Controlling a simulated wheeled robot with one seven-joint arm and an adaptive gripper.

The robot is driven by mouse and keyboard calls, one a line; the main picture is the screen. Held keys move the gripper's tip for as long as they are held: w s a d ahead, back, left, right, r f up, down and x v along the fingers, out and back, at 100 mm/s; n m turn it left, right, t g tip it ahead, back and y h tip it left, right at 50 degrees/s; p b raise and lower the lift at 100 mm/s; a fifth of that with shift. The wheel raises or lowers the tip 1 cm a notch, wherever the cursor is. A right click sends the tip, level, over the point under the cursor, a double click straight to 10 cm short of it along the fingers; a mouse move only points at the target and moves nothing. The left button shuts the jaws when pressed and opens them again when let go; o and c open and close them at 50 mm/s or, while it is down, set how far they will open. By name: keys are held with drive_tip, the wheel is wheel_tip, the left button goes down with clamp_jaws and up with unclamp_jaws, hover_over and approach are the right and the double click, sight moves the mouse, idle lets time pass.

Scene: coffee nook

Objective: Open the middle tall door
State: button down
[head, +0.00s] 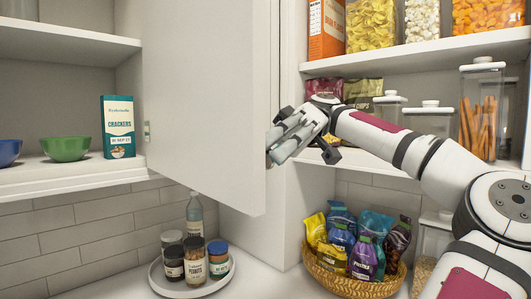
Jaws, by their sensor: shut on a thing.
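The middle tall door (205,90) is a plain white panel standing swung out from the cabinet, with its right edge nearer to me. A small metal hinge (147,132) shows at its far left edge. My gripper (276,146) is at the door's near right edge, coming from the right, and is shut on the door. The exact grip is partly hidden, and I cannot tell whether the fingers hold a handle or the edge itself.
Left shelves hold a crackers box (118,127) and a green bowl (66,149). A round tray (160,287) with jars stands on the counter below the door. A snack basket (350,287) sits under the right shelves, which hold jars and packets.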

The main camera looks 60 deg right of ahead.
drive_tip(key=c, duration=1.3)
unclamp_jaws()
drive_tip(key=shift+r, duration=0.1)
wheel_tip(320, 180, up, 10)
